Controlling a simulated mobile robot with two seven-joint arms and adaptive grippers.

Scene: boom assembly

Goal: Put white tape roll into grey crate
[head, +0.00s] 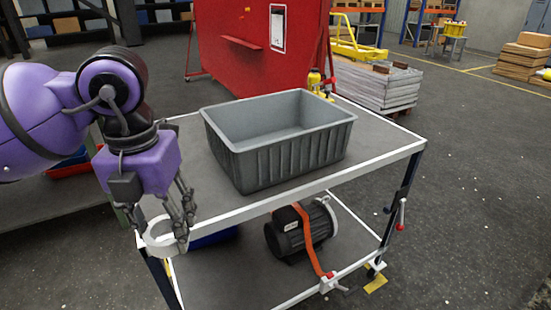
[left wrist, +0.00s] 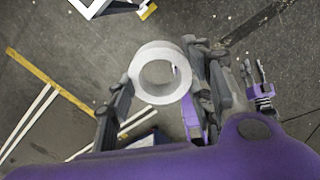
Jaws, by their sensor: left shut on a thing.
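The white tape roll (head: 160,252) is a thick white ring. My left gripper (head: 182,232) is shut on it and holds it at the left front corner of the cart. In the left wrist view the roll (left wrist: 158,98) sits between the fingers (left wrist: 160,88), with its hole facing the camera. The grey crate (head: 290,160) stands upright on the cart top, to the right of and behind the roll, and its visible inside looks empty. My right gripper (left wrist: 255,75) shows small at the right of the left wrist view; its jaw state is unclear.
The grey cart top (head: 215,200) has a raised white rim. A dark motor (head: 287,238) with an orange strap lies on its lower shelf. A red board (head: 245,45) and a pallet stack (head: 378,88) stand behind. Open floor lies to the right.

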